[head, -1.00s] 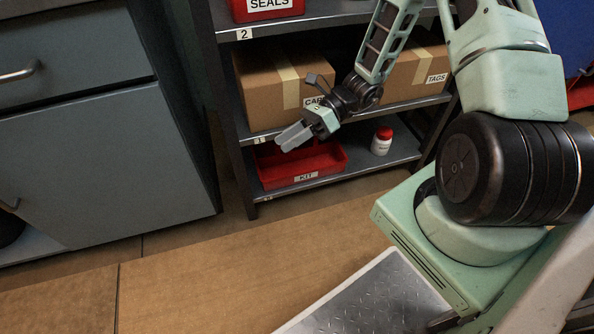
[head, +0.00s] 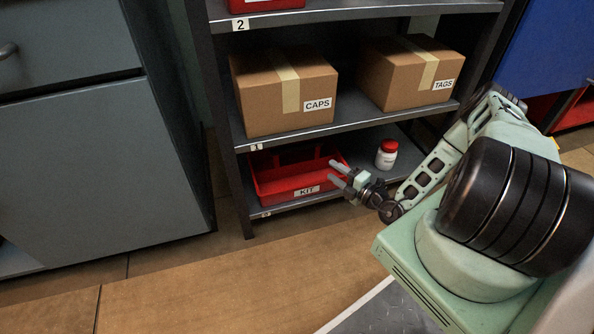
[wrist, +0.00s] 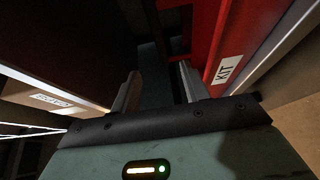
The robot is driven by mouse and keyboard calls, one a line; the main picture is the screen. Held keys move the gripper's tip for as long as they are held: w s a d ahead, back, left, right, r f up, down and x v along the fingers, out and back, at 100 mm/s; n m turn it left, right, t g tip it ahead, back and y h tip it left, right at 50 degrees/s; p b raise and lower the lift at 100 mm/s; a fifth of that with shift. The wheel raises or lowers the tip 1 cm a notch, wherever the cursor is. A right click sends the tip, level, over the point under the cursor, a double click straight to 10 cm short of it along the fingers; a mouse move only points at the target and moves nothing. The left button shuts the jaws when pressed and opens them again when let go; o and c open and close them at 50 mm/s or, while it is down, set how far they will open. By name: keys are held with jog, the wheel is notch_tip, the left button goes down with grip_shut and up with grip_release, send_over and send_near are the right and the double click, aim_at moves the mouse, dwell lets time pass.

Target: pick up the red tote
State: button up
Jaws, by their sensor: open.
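The red tote (head: 272,186) sits upright on the bottom shelf, with a KIT label on its front. It is an open-topped tray under the shelf above. My gripper (head: 335,172) is open and empty, at the tote's front right corner, with its two fingers pointing left and towards the shelf. In the wrist view the tote (wrist: 204,40) fills the upper right, turned on its side, beside the right finger of my gripper (wrist: 158,88). The space between the fingers is dark there. I cannot tell whether a finger touches the tote.
A white bottle with a red lid (head: 387,154) stands right of the tote on the bottom shelf. The CAPS box (head: 270,100) and TAGS box (head: 390,80) stand on the shelf above, limiting headroom. A shelf post (head: 238,190) is at the tote's left. Grey cabinets (head: 90,170) stand further left.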

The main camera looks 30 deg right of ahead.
jog(key=b, duration=0.5)
send_near(299, 150)
jog(key=x, duration=0.5)
jog(key=shift+d+f, duration=0.1)
jog(key=shift+d, duration=0.05)
jog(key=shift+w, duration=0.55)
jog(key=b+x, duration=0.4)
jog(key=shift+w+a, duration=0.25)
jog(key=shift+w+r, duration=0.2)
jog(key=shift+w, duration=0.1)
grip_shut()
jog(key=shift+r, duration=0.1)
